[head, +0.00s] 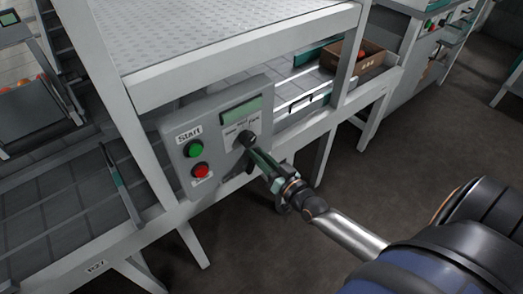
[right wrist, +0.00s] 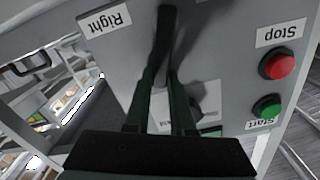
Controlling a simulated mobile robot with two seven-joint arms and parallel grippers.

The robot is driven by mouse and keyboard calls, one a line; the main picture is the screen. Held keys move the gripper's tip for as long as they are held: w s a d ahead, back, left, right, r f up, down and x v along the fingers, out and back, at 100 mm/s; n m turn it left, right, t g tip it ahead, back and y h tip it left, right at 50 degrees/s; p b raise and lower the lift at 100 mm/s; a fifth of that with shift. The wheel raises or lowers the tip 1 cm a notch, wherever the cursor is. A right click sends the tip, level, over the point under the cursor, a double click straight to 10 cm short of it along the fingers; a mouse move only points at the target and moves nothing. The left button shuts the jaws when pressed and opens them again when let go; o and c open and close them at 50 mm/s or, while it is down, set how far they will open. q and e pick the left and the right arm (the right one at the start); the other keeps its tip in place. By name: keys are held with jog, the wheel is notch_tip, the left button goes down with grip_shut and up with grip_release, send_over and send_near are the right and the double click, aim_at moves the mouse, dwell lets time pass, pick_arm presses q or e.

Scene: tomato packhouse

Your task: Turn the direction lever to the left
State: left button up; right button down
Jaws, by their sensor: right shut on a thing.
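The direction lever (head: 248,139) is black and sits on the grey control panel (head: 226,160), below a small green display. In the right wrist view, which is turned over, the dark lever (right wrist: 165,36) lies at the fingers, near the label "Right" (right wrist: 107,20). My right gripper (head: 255,154) reaches in from the lower right and is shut on the lever; its two dark green fingers also show in the right wrist view (right wrist: 163,98). The fingers hide part of the lever in the head view, so I cannot tell its exact angle. My left gripper is not in view.
A green start button (head: 194,149) and a red stop button (head: 201,171) sit left of the lever. The panel is on a grey conveyor frame with legs. A brown crate (head: 366,62) with tomatoes stands at the back right. Open floor (head: 350,170) lies right of the panel.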

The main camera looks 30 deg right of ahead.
aim_at(235, 159)
jog(key=a+n+p, duration=0.2)
jog(key=n+p, duration=0.1)
jog(key=shift+s+r+n, duration=0.1)
jog(key=shift+r+n, duration=0.2)
jog(key=shift+r, duration=0.1)
jog(key=shift+a+n+p, duration=0.5)
jog(key=shift+n+p, duration=0.2)
jog(key=shift+n, duration=0.3)
jog(key=shift+a+f+n+p, duration=0.2)
jog(key=shift+a+n+p, duration=0.15)
jog(key=shift+n, duration=0.45)
jog(key=shift+s+a+f+n, duration=0.1)
jog(key=shift+a+f+n, duration=0.15)
jog(key=shift+a+n, duration=0.55)
jog(key=shift+a+f+n+p, duration=0.1)
jog(key=shift+f+n+p, duration=0.15)
jog(key=shift+n, duration=0.65)
